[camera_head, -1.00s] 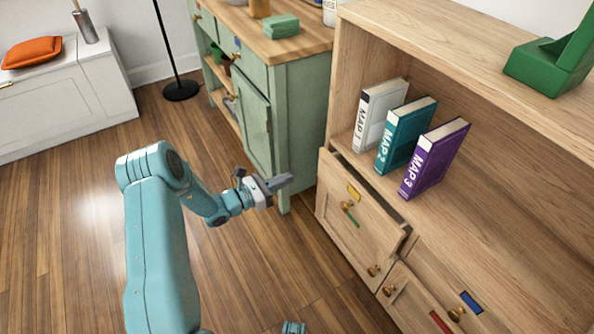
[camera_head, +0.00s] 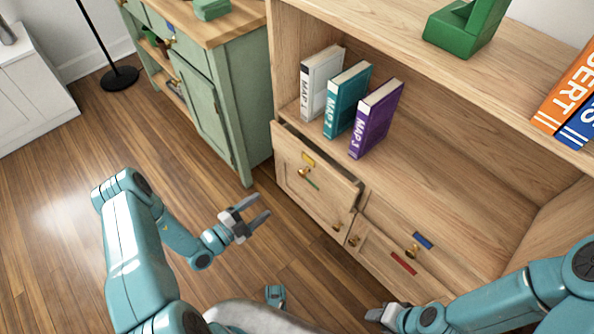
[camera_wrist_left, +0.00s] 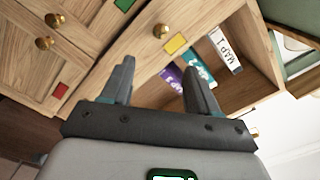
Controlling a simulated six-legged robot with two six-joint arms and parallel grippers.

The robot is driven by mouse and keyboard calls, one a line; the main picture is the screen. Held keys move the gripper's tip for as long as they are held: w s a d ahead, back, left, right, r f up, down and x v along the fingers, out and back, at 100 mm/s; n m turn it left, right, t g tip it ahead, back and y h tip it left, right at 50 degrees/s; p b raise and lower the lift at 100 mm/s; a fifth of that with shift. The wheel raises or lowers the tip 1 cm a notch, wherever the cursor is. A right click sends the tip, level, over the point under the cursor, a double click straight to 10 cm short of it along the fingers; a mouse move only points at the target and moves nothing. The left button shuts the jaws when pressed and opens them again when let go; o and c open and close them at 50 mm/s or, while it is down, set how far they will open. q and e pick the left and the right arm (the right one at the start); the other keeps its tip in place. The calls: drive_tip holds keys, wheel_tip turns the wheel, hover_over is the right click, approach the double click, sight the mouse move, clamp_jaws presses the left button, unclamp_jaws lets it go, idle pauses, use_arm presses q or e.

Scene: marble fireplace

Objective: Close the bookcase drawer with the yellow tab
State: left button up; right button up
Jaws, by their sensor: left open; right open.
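The drawer with the yellow tab (camera_head: 309,160) is pulled partly out of the wooden bookcase, with a gap showing behind its front.
Map books (camera_head: 349,100) stand on the shelf above the drawer. A blue-tab drawer (camera_head: 430,252) and a red-tab front (camera_head: 402,264) are beside and below it. A green cabinet (camera_head: 225,105) stands to the left. Wooden floor lies clear before the bookcase.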

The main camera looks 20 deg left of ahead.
sight(300, 175)
use_arm(q)
drive_tip(key=b+x, duration=0.3)
drive_tip(key=x, duration=1.1)
drive_tip(key=shift+w+d+f+b, duration=0.1)
drive_tip(key=shift+w+d+b, duration=0.05)
drive_tip(key=shift+w+b, duration=0.2)
drive_tip(key=shift+w+d, duration=0.25)
drive_tip(key=shift+w, duration=0.4)
clamp_jaws()
drive_tip(key=shift+w, duration=0.1)
